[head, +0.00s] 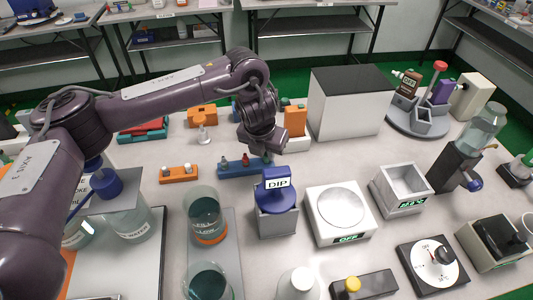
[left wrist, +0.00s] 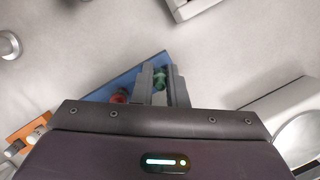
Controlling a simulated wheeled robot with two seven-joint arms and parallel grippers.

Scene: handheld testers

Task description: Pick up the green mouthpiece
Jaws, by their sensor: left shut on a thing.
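The green mouthpiece (left wrist: 160,78) shows between my left gripper's fingers in the left wrist view. My left gripper (left wrist: 161,72) is shut on it, low over a blue rack (left wrist: 118,86). Whether the mouthpiece still sits in the rack or is just clear of it, I cannot tell. In the head view my left gripper (head: 268,156) points down at the right end of the blue rack (head: 238,170), and the mouthpiece is hidden there. A red piece (left wrist: 120,96) stands in the rack beside the fingers. My right gripper is not in view.
An orange rack (head: 179,173) with small pieces lies left of the blue rack. A grey holder with a blue "DIP" top (head: 277,190) stands in front. A white-sided box (head: 345,110) stands behind to the right. Beakers (head: 204,212) stand at the front left.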

